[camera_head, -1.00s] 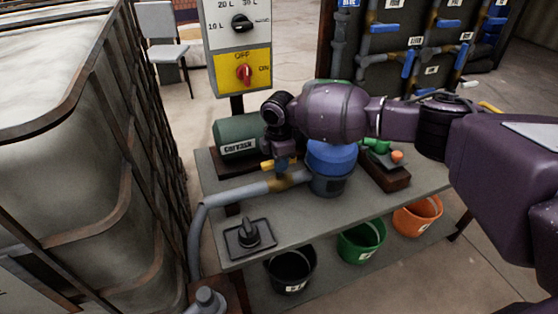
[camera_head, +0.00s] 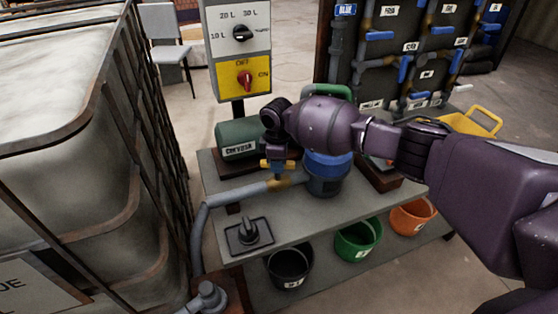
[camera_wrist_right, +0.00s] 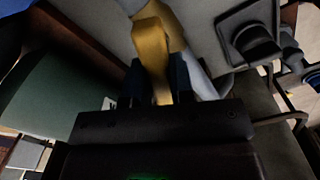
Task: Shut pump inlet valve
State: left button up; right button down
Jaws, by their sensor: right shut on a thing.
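The pump inlet valve has a yellow handle (camera_head: 265,163) and sits on the grey inlet pipe (camera_head: 235,194), beside the green pump (camera_head: 238,138) on the bench. My right gripper (camera_head: 278,164) reaches down over the valve from above. In the right wrist view the yellow handle (camera_wrist_right: 152,48) runs between the two dark fingers of my right gripper (camera_wrist_right: 160,88), which are shut on it. The gripper and wrist hide part of the valve, so I cannot tell the handle's exact angle to the pipe. My left gripper is not in view.
A blue-topped vat (camera_head: 326,180) stands right of the valve. A control panel (camera_head: 240,50) with a red switch rises behind the pump. A black stand (camera_head: 248,235) sits at the bench front. Several buckets, including a green one (camera_head: 358,241), are below. A caged tank fills the left.

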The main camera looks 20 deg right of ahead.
jog(key=m+p, duration=0.1)
jog(key=m, duration=0.1)
jog(key=m+p, duration=0.1)
jog(key=m, duration=0.1)
jog(key=shift+r+m+p, duration=0.2)
jog(key=shift+m+p, duration=0.15)
jog(key=shift+m, duration=0.05)
jog(key=shift+m+p, duration=0.55)
jog(key=shift+m, duration=0.75)
jog(key=m+p, duration=0.2)
jog(key=m, duration=0.2)
jog(key=shift+f+p, duration=0.1)
jog(key=shift+p, duration=0.2)
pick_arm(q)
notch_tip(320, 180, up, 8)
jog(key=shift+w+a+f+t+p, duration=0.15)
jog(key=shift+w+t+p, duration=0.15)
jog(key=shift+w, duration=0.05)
pick_arm(e)
jog(key=shift+f+m, duration=0.1)
jog(key=shift+m, duration=0.6)
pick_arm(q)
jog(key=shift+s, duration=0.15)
pick_arm(e)
jog(key=c, duration=1)
grip_release()
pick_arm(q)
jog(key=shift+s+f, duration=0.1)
